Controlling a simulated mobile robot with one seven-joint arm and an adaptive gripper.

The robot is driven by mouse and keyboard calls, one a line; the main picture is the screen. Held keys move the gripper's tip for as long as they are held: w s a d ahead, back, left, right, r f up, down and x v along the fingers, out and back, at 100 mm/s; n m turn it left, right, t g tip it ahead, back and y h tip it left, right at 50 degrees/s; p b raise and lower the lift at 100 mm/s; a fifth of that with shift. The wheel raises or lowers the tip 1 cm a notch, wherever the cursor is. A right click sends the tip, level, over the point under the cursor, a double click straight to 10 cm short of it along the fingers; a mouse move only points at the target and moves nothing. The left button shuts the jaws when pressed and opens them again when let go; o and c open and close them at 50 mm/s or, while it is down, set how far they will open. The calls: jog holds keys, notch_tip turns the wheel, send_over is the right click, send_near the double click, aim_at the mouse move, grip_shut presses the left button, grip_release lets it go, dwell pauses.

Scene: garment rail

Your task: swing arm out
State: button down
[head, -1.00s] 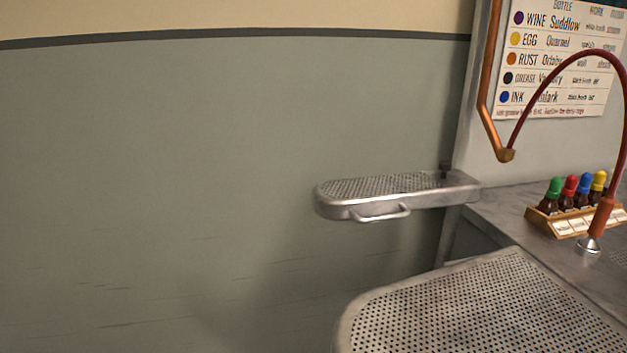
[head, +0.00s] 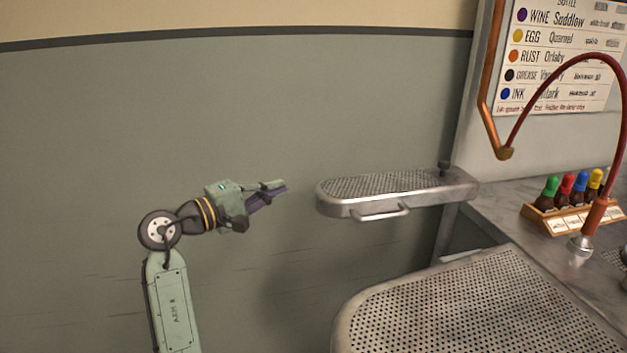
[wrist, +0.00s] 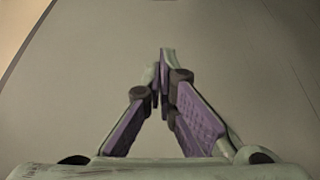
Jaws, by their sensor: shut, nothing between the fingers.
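The swing arm (head: 335,204) is a narrow metal arm with a perforated top and rounded free end. It reaches left from a dark pivot (head: 445,168) beside the bench. A small bar handle (head: 383,213) sits on its front side. My gripper (head: 284,186) is left of the arm's rounded end, a short gap apart in the head view, with its fingers pointing right. In the wrist view the purple-padded fingers (wrist: 164,65) meet at the tips with nothing between them. Only plain wall shows beyond them there.
A large perforated board (head: 470,310) fills the lower right, below the swing arm. On the bench (head: 505,215) stand a rack (head: 560,220) of colour-capped bottles and a red hose (head: 603,200). A bottle chart (head: 560,55) hangs behind.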

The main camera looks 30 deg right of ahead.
jog(key=s+d+p, duration=0.1)
jog(key=d+p, duration=0.2)
jog(key=d, duration=0.6)
jog(key=shift+s+p, duration=0.3)
jog(key=shift+p, duration=0.1)
dwell(0.4)
